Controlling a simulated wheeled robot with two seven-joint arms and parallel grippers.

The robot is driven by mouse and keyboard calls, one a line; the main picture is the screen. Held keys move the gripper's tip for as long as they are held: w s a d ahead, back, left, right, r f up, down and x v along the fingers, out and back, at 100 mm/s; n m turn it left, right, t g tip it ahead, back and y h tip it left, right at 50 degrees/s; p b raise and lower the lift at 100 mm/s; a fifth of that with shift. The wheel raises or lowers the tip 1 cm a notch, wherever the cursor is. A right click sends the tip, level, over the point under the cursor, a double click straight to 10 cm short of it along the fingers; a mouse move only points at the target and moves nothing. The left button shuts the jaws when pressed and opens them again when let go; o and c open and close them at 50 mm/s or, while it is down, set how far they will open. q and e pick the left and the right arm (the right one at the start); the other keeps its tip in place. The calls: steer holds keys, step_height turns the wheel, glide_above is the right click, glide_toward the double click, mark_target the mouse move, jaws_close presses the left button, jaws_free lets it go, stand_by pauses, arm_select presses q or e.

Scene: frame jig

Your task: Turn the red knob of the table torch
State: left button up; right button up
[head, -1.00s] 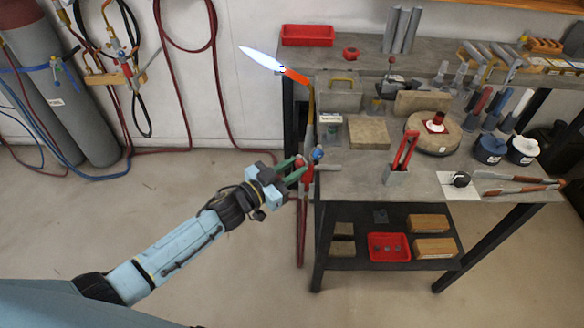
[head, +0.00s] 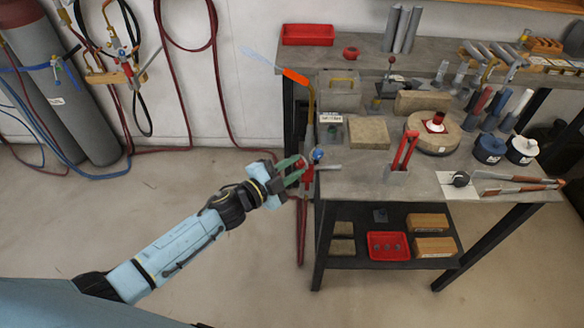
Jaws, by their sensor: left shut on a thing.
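The table torch (head: 310,108) stands at the left edge of the workbench, with its orange tip (head: 295,76) angled up to the left. A faint, pale blue flame (head: 262,60) comes from the tip. Low on the torch are a blue knob (head: 317,155) and the red knob (head: 307,175), partly covered by my fingers. My left gripper (head: 299,171), with green fingers, reaches in from the left and is shut on the red knob. My right gripper is not in view.
The workbench (head: 345,182) holds a red pliers-like tool in a stand (head: 398,172), bricks, a round block (head: 432,145) and tongs (head: 515,184). Gas cylinders (head: 75,110) and hoses stand at the left wall. The floor left of the bench is clear.

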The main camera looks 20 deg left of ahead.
arm_select(q)
steer(key=shift+m, duration=0.6)
steer(key=o, duration=1)
steer(key=shift+s, duration=0.1)
steer(key=v, duration=1.3)
steer(key=shift+f, duration=0.1)
